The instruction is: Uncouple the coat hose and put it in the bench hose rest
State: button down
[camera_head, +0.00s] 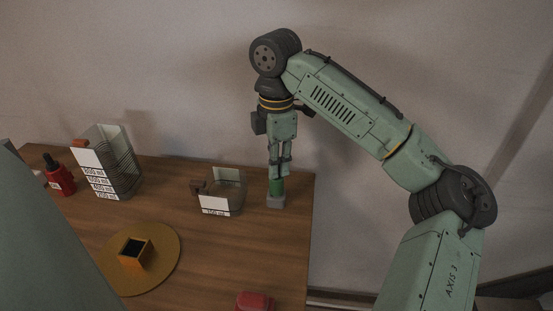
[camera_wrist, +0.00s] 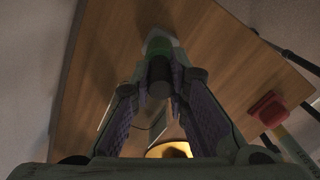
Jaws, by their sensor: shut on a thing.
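My gripper (camera_head: 279,172) points down at the back right of the bench, and its fingers are closed around a green cylindrical piece, which looks like the hose end (camera_head: 277,187). In the wrist view the green piece (camera_wrist: 158,47), with a dark round end, sits between the fingertips (camera_wrist: 160,82). Its lower end meets a small light grey block (camera_head: 276,201) on the bench, which appears to be the hose rest. I cannot tell whether the piece is seated in the block or just above it. A thin dark line, perhaps a hose, shows between the fingers in the wrist view.
A 150 ml labelled container (camera_head: 222,195) stands just left of the grey block. A yellow disc (camera_head: 165,262) bears a yellow square cup (camera_head: 135,252). A red object (camera_head: 255,301) is at the front.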

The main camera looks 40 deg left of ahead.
jog(key=shift+f, duration=0.3)
jog(key=c, duration=1.5)
grip_release()
jog(key=shift+o, duration=0.2)
notch_tip(320, 180, up, 12)
